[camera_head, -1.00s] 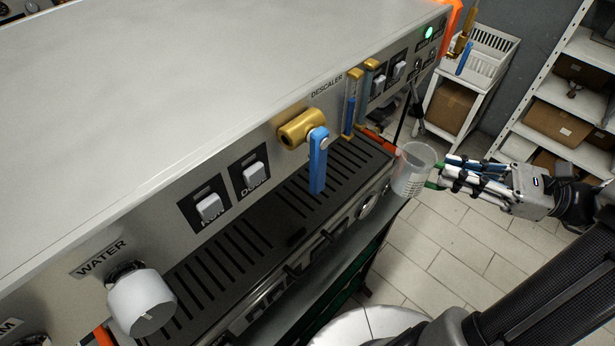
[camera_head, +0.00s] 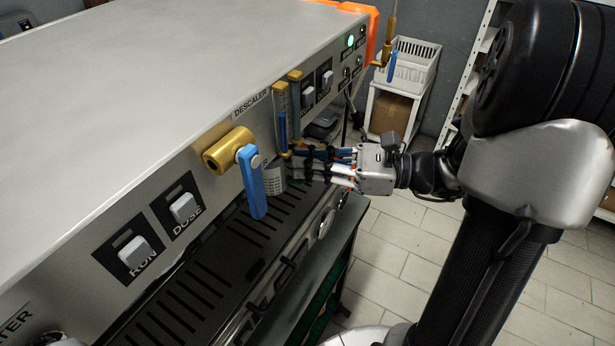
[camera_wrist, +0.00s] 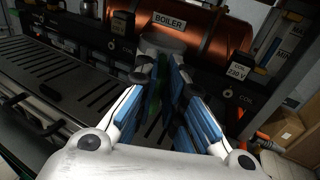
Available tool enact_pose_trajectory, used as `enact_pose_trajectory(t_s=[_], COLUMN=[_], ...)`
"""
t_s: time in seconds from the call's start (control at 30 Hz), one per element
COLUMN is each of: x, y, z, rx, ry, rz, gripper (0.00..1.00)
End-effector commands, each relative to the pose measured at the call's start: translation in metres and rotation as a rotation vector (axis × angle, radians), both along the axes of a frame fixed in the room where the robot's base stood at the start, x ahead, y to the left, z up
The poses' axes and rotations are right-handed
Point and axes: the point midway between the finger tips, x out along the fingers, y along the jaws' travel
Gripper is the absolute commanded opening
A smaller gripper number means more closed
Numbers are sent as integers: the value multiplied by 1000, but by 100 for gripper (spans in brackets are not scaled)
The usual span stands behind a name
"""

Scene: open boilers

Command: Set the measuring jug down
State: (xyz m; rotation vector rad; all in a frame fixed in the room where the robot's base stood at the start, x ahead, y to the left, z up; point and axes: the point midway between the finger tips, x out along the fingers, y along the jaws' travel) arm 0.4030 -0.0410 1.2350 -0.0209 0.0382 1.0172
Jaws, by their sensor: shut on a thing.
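The clear measuring jug (camera_head: 273,181) with its printed scale is at the far part of the machine's front, at the slotted drip tray (camera_head: 186,283). It is partly hidden behind my fingers and the blue lever. My gripper (camera_head: 300,165) is to its right, shut on the jug's green handle. In the wrist view the jug (camera_wrist: 163,42) shows pale beyond the fingertips, and the green handle (camera_wrist: 157,88) lies between the blue-padded fingers. The jug looks about upright. I cannot tell whether its base touches the tray.
A brass tap with a blue lever (camera_head: 251,182) juts out nearer than the jug. Brass-capped gauges (camera_head: 284,110) stand behind it. RUN and DOSE switches (camera_head: 184,207) are on the panel. A copper boiler (camera_wrist: 215,35) shows in the wrist view. The near tray slots are clear.

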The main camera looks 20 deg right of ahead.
Motion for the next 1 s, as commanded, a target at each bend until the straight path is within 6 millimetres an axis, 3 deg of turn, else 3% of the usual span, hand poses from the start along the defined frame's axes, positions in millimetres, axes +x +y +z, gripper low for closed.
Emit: enact_pose_trajectory(t_s=[0.23,0.63,0.67,0.93,1.0], x=[1,1,1,1,1], y=[2,2,2,2,2], z=[-36,-39,-39,-38,-38], rx=[2,0,0,0,-1], ry=[1,0,0,0,-1], rz=[0,1,1,1,1], gripper=[0,0,12,30,30])
